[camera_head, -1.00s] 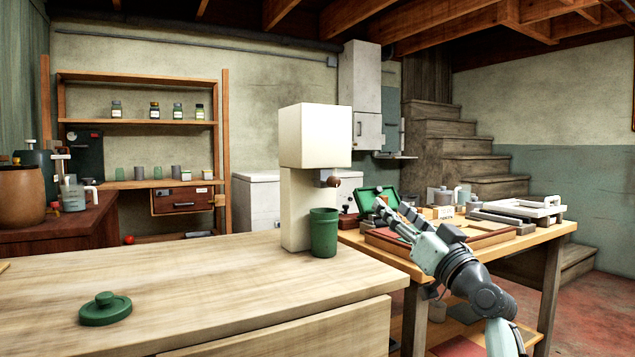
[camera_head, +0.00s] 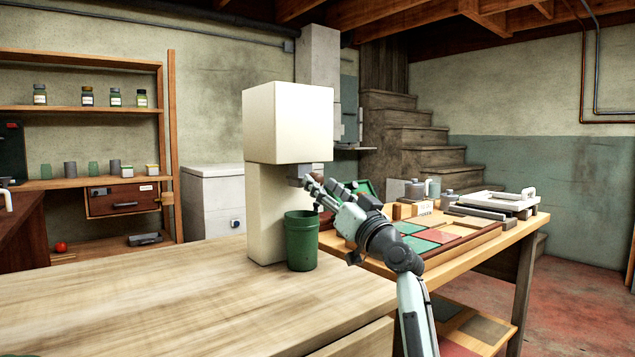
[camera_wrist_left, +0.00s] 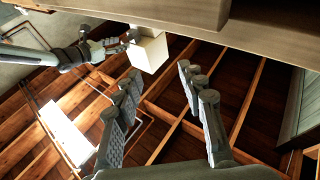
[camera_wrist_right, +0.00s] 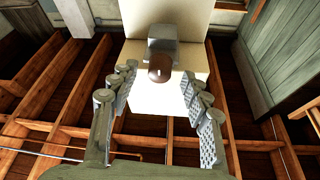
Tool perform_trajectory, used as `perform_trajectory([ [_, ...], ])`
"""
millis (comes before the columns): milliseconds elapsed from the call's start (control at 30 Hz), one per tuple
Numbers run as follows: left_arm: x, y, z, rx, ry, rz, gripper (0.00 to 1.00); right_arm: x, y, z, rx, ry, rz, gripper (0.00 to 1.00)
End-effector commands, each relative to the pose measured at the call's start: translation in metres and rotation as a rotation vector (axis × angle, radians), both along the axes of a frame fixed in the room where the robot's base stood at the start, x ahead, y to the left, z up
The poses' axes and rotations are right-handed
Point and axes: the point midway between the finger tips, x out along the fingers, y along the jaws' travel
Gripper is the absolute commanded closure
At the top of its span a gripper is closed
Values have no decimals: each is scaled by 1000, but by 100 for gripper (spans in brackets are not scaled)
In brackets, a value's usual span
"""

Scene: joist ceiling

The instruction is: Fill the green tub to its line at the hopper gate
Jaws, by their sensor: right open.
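The cream hopper (camera_head: 288,122) stands upright on the wooden counter (camera_head: 180,300). The green tub (camera_head: 301,242) stands upright below its grey gate housing, by the counter's right edge. Its contents and line cannot be made out. In the right wrist view, the brown gate knob (camera_wrist_right: 160,67) lies ahead, between the open fingers' directions, apparently not gripped.
A workbench (camera_head: 480,250) with coloured tiles in a frame, canisters and a white tray (camera_head: 497,200) stands right of the counter, under my right arm. Shelves with jars (camera_head: 40,94) are at the back left. The counter left of the hopper is clear.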

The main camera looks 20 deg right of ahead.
Motion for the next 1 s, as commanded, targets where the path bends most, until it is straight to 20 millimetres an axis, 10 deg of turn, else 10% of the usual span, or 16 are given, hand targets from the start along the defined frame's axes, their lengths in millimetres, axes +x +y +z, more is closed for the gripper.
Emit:
perform_trajectory([
  [500,1,0,-2,5,10,1,60,22,6,9,-1,0,-1,52],
  [1000,1,0,-2,5,9,1,60,22,6,9,-1,0,-1,100],
])
